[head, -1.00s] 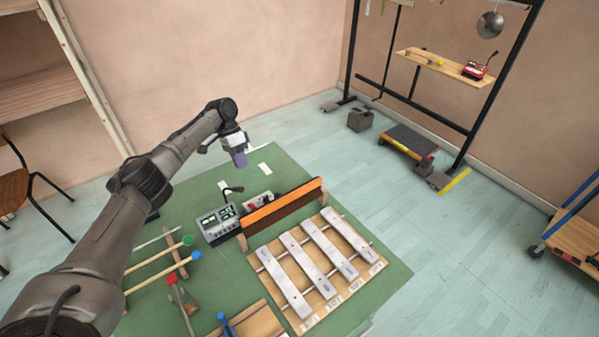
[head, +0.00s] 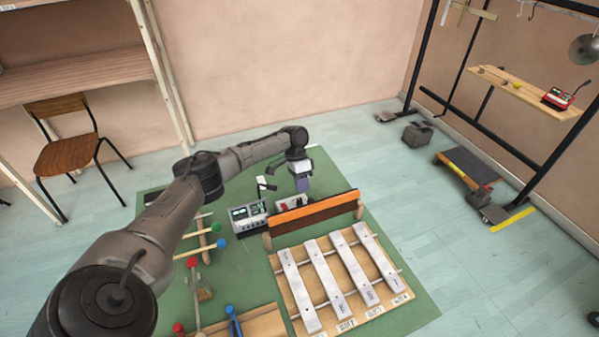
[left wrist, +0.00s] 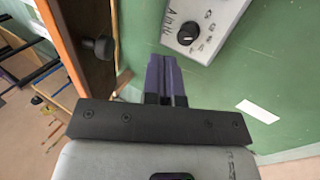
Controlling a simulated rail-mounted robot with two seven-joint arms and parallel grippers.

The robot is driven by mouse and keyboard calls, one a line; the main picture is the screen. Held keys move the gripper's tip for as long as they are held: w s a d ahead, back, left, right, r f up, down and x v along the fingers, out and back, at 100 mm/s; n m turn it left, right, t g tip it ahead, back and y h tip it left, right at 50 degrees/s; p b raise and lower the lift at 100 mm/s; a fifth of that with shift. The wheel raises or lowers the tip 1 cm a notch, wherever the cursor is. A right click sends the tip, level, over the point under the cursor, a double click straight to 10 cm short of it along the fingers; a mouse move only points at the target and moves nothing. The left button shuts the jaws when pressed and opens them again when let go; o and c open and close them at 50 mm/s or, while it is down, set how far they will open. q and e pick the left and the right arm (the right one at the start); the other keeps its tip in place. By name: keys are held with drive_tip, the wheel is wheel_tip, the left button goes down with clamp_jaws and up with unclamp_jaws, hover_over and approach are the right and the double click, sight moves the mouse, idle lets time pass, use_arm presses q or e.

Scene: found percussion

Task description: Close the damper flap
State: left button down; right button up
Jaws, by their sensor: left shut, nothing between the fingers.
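The damper flap (head: 315,214) is a long board with an orange edge and a dark brown face, standing up behind the metal bars (head: 340,275) between wooden end posts. In the left wrist view the flap (left wrist: 84,22) is at the left, with a black knob (left wrist: 100,47) on its side. My left gripper (head: 303,187), with purple fingers, is shut and empty behind the flap. In the left wrist view its fingertips (left wrist: 165,62) point at the green surface, to the right of the knob, apart from it. My right gripper is not in view.
A grey device with a display (head: 247,217) and another control box (head: 291,202) stand close to the gripper; a box with a black dial (left wrist: 205,25) shows in the left wrist view. Several mallets (head: 203,251) lie on the green surface (head: 240,275) at left.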

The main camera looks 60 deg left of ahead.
sight(314, 211)
use_arm(q)
drive_tip(key=shift+s+d+r, duration=0.1)
drive_tip(key=shift+d+r, duration=0.15)
drive_tip(key=shift+d, duration=0.7)
drive_tip(key=shift+s+d+r, duration=0.1)
drive_tip(key=shift+d+r, duration=0.15)
drive_tip(key=shift+d, duration=0.65)
